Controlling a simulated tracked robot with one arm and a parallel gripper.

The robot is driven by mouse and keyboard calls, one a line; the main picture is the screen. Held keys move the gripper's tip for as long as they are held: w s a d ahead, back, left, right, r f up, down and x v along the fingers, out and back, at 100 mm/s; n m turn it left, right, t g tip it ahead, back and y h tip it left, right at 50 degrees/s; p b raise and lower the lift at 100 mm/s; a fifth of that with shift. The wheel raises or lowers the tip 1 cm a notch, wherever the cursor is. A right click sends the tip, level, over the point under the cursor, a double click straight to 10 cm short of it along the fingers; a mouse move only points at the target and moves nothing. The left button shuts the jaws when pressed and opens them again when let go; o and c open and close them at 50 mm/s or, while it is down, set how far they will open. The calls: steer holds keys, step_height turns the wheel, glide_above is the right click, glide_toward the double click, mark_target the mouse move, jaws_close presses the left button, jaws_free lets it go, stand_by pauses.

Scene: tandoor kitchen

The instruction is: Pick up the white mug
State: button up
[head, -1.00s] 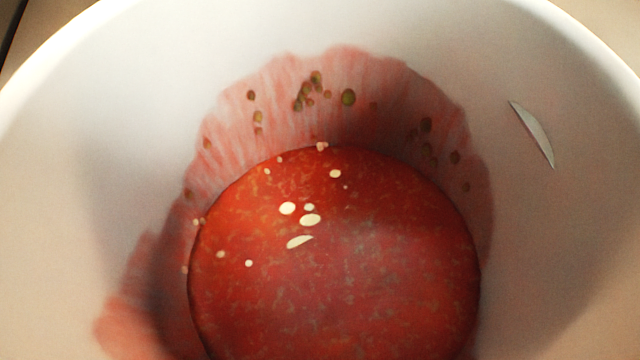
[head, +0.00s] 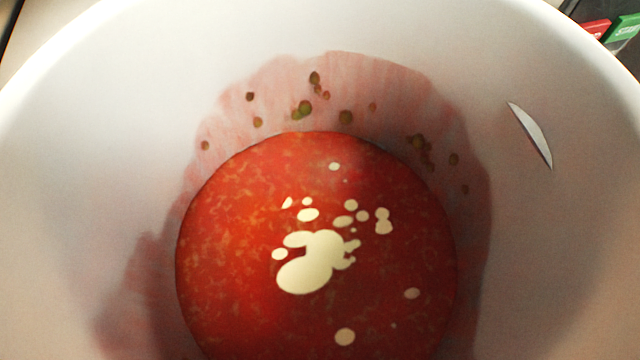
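A white round vessel, which looks like the white mug (head: 110,150), fills nearly the whole head view, seen from above into its opening. Red-orange sauce (head: 230,240) lies in the bottom, with pale cream-coloured blobs near its middle. A pinkish film with green-brown bits coats the inner wall above the sauce. A thin grey-white sliver shape (head: 531,136) shows on the right inner wall. My gripper's fingers do not show. The outside of the vessel and any handle are hidden.
At the top right corner, a red piece (head: 596,28) and a green piece (head: 624,28) with lettering show beyond the rim on a dark surface. A beige surface shows at the top left. Little else is visible past the vessel.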

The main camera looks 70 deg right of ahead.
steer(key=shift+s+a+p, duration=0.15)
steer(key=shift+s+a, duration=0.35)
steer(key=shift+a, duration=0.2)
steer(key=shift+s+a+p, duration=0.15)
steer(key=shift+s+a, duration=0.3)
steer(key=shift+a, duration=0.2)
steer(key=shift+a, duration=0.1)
